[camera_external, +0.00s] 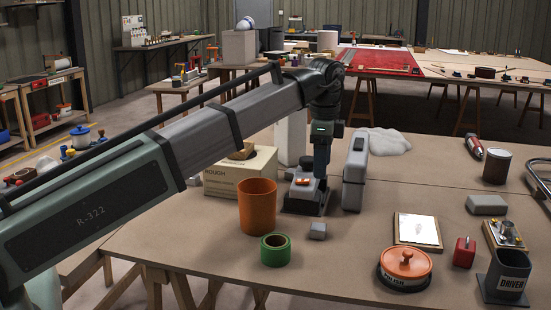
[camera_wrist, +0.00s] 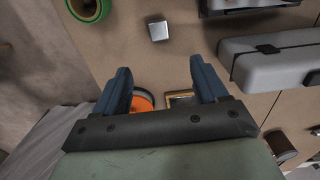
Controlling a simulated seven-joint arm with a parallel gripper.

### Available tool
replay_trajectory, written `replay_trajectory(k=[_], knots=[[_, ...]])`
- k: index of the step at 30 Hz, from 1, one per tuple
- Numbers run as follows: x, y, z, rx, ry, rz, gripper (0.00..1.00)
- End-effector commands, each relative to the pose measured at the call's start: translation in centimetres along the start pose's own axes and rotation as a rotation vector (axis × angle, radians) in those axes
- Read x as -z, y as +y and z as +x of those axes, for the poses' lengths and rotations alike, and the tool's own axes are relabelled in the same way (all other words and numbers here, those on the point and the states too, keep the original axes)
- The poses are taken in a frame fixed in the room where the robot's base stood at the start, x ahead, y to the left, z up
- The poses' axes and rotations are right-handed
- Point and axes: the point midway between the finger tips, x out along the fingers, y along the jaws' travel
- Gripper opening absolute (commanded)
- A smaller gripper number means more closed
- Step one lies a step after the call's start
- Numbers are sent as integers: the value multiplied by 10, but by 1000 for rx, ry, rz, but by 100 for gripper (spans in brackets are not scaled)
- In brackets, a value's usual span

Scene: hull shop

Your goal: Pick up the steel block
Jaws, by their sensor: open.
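The steel block is a small grey cube (camera_external: 317,230) on the brown workbench (camera_external: 345,265), just right of the green tape roll. It also shows near the top middle of the wrist view (camera_wrist: 158,30), beyond my fingertips and apart from them. My gripper (camera_external: 321,170) is above the bench, behind the block in the external view. Its two blue fingers show spread apart in the wrist view (camera_wrist: 160,66), with nothing held between them. The fingertips are partly hard to make out in the external view against the grey item behind.
A green tape roll (camera_external: 276,250) and an orange cup (camera_external: 257,207) stand left of the block. A grey case (camera_external: 355,175) stands upright close to my gripper's right. An orange-lidded pot (camera_external: 405,266) and a white-faced board (camera_external: 418,230) lie right. Bench around the block is bare.

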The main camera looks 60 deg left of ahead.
Motion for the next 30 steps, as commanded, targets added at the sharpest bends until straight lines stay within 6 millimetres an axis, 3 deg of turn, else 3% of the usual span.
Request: replay_trajectory(k=[3, 13, 24, 30], knots=[[-2, 0, 21, -2, -1, -4, 72], [-2, -1, 52, -1, -1, -6, 72], [-2, -1, 107, 0, 0, -7, 72], [-2, -1, 121, 0, 0, -7, 72]])
